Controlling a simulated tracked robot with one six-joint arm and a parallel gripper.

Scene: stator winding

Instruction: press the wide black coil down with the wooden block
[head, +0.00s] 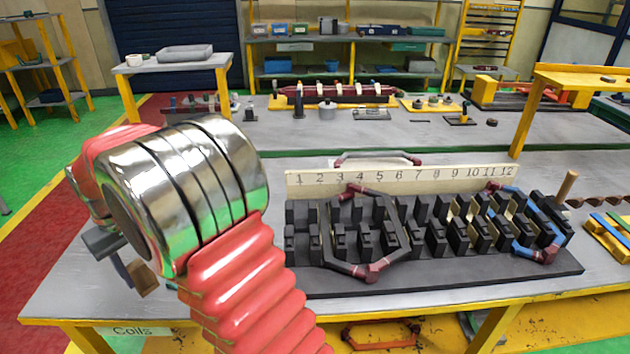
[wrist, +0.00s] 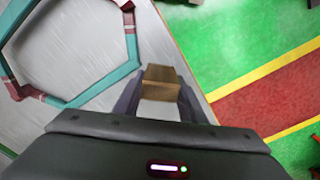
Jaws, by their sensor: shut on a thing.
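My gripper (head: 128,272) is at the left of the head view, over the table's left end, partly hidden behind my arm. It is shut on a small wooden block (head: 143,278). In the wrist view, the block (wrist: 160,82) sits between the two fingers of my gripper (wrist: 160,95). The wide black coil (head: 342,266), dark with maroon corners, lies across the black slotted stator (head: 440,278) near slots 3 to 6. Its near end hangs over the front teeth; I cannot tell how deep it sits. The gripper is well left of the coil, apart from it.
A numbered board (head: 300,180) stands behind the slots. A teal coil with maroon corners (wrist: 108,82) shows in the wrist view. A wooden-handled drill-like tool (head: 566,186) stands at right.

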